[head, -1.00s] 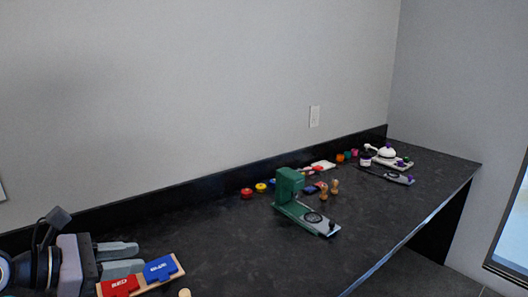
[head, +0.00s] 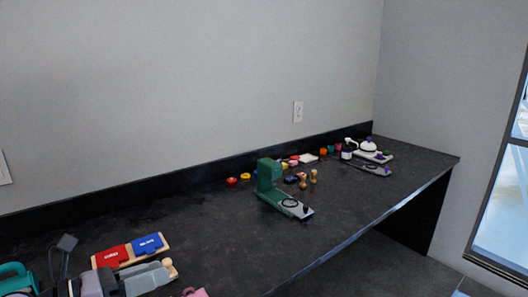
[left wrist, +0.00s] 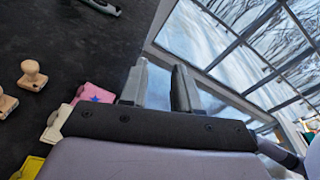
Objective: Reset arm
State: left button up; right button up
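My left gripper (head: 146,277) comes in at the bottom left of the head view, low over the near part of the dark counter (head: 215,235). In the left wrist view its two grey fingers (left wrist: 165,88) stand apart with nothing between them. It is just in front of a wooden holder with a red block (head: 111,257) and a blue block (head: 148,243). A wooden stamp handle (head: 170,268) shows beside the fingertips. I cannot tell from the head view whether the fingers touch anything. My right gripper is in neither view.
A green press (head: 270,182) stands mid-counter, with wooden stamps (head: 303,180) and small coloured pots (head: 245,177) behind it. White and purple items (head: 368,152) are at the far end. A pink piece (left wrist: 95,97) lies near the gripper in the wrist view. The counter's front middle is clear.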

pick_arm(q)
jog(key=s+f+m+y, duration=0.3)
jog(key=s+f+m, duration=0.3)
jog(key=f+m, duration=0.3)
jog(key=s+f+m+y, duration=0.4)
jog(key=s+f+m, duration=0.1)
jog(key=f+m, duration=0.5)
jog(key=s+f+m+y, duration=0.3)
jog(key=s+f+m, duration=0.3)
jog(key=f+m, duration=0.4)
jog(key=m, duration=0.3)
jog(key=shift+s+a+y, duration=0.2)
jog(key=shift+s+y, duration=0.15)
jog(key=shift+y, duration=0.05)
